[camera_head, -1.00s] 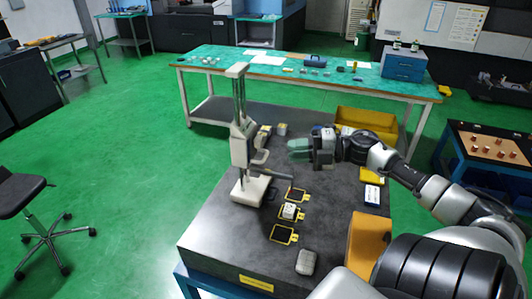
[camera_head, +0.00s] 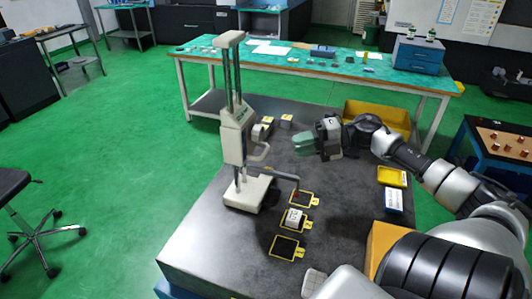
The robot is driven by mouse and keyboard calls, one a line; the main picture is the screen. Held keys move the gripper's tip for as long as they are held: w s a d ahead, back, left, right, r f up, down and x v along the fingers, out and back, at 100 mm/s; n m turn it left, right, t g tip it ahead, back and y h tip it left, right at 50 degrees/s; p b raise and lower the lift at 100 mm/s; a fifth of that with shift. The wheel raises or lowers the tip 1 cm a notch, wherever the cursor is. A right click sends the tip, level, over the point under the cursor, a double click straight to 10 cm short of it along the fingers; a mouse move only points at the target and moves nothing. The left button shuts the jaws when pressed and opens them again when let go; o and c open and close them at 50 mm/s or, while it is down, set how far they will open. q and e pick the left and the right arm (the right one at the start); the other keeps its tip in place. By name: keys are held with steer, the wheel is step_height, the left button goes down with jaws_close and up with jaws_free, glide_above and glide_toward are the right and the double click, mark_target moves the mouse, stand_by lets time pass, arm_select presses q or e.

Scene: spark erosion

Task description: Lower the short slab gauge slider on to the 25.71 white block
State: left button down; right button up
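The height gauge (camera_head: 236,130) stands upright on the dark slab, its white base (camera_head: 249,194) at the slab's left side. My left gripper is out of view.
The dark slab (camera_head: 200,245) has clear room at front left. An empty black pad (camera_head: 284,247) lies in front of the white block. Small blocks (camera_head: 286,121) stand behind the gauge.

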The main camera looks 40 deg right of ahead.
mark_target(265, 150)
steer(key=x, duration=0.4)
steer(key=p+x, duration=0.1)
steer(key=x, duration=0.4)
steer(key=shift+a+r, duration=0.2)
steer(key=shift+a, duration=0.15)
steer(key=shift+f, duration=0.15)
jaws_close()
